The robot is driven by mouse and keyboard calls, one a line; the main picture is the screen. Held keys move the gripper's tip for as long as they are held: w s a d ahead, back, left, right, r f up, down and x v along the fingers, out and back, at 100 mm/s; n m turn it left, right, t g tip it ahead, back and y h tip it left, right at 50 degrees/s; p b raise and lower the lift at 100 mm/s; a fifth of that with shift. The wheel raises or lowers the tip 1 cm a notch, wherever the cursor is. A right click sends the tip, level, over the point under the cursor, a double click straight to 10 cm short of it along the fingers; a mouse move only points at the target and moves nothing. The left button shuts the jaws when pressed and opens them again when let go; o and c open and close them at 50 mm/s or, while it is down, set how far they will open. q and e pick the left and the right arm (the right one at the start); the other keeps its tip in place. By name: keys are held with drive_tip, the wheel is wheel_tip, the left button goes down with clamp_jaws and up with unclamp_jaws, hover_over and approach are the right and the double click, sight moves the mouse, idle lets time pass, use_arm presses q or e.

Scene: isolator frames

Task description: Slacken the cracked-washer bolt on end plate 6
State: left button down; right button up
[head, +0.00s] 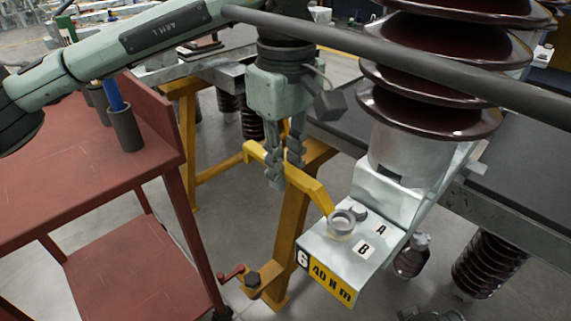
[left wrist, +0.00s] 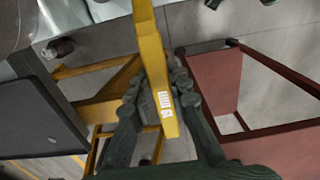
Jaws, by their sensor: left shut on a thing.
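End plate 6 (head: 315,252) is a pale metal plate with a yellow "40 N m" label and tags A and B. My left gripper (head: 276,175) is shut on the handle of a yellow spanner (head: 312,190). The spanner's grey ring end (head: 342,222) lies over the plate beside tag B; I cannot tell whether it is seated on a bolt head. A grey bolt or washer (head: 359,212) shows just behind the ring, near tag A. No crack can be made out. In the left wrist view the spanner (left wrist: 150,60) runs between my left fingers (left wrist: 157,88). My right gripper is out of view.
A brown ribbed insulator (head: 430,75) stands above the plate. A red cart (head: 75,150) with a dark holder (head: 125,130) is at left. A yellow trestle (head: 290,225) with a red-handled crank (head: 235,274) stands below the spanner.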

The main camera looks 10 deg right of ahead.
use_arm(q)
drive_tip(key=shift+f+b, duration=0.55)
drive_tip(key=shift+f, duration=0.15)
drive_tip(key=shift+s+a, duration=0.1)
drive_tip(key=shift+s+a+f+n+b, duration=0.2)
drive_tip(key=shift+a+n+b, duration=0.1)
drive_tip(key=shift+n+b, duration=0.25)
drive_tip(key=s+a+n+b, duration=0.3)
drive_tip(key=s+n+b, duration=0.3)
drive_tip(key=s+n, duration=0.3)
drive_tip(key=shift+r+n, duration=0.2)
drive_tip(key=shift+n, duration=0.75)
drive_tip(key=shift+r, duration=0.15)
